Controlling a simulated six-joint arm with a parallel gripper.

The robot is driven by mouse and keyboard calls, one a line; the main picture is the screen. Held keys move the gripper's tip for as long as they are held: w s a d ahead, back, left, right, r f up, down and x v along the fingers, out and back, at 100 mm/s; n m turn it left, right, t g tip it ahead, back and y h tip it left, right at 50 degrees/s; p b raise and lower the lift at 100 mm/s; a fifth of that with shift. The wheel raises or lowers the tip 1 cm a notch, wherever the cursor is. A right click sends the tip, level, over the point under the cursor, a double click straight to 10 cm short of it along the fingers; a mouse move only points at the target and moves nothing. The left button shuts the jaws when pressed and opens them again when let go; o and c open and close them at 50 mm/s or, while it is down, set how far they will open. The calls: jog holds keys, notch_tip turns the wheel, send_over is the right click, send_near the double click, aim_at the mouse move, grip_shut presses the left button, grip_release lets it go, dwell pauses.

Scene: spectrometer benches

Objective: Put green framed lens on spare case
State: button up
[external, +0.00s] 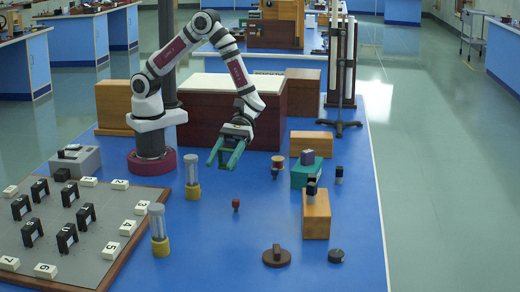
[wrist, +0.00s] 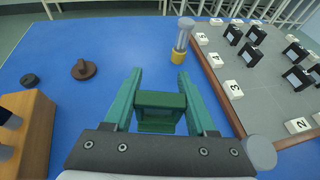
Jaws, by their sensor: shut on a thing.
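My gripper (external: 226,155) hangs over the blue bench, pointing down and forward, clear of the bench top. In the wrist view its two green fingers (wrist: 160,98) are on either side of a green framed block, which I take for the green framed lens (wrist: 160,112). It sits close to the palm, and its far side is hidden. No thing is clearly marked as the spare case. Candidates are a wooden box (external: 316,222) with dark pieces on top, a teal box (external: 302,178) behind it, and a wooden box (external: 311,141) farther back.
A grey board (external: 95,250) at left holds several black framed lenses (external: 67,237) and white number cards (external: 142,207). Two yellow-based glass cylinders (external: 160,235) stand beside it. A red knob (external: 236,204), brown disc (external: 277,257) and black knob (external: 336,256) lie on the bench.

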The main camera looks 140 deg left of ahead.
notch_tip(320, 180, up, 10)
jog(key=r, duration=0.1)
jog(key=s+a+f+m+g+y, duration=0.2)
jog(key=s+a+f+m+g, duration=0.4)
jog(key=s+m+g, duration=0.25)
jog(key=s+a+f+m+g+y, duration=0.2)
jog(key=s+a+f+m+g, duration=0.4)
jog(key=s+m+g, duration=0.3)
jog(key=s+a+r+m+g+y, duration=0.2)
jog(key=a+r+m+g+y, duration=0.1)
jog(key=a+m+y, duration=0.9)
jog(key=w+a+r+m+t+y, duration=0.2)
jog(key=a+r+m+t+y, duration=0.25)
jog(key=a, duration=0.25)
jog(key=w+a+r+m+t+y, duration=0.3)
jog(key=a+r+m+t+y, duration=0.15)
jog(key=a, duration=0.35)
jog(key=h, duration=0.1)
send_over(306, 132)
jog(key=shift+n+g, duration=0.35)
jog(key=shift+g, duration=0.1)
notch_tip(306, 132, down, 12)
jog(key=shift+a+r, duration=0.1)
notch_tip(306, 132, down, 4)
jog(key=shift+s+a+f, duration=0.1)
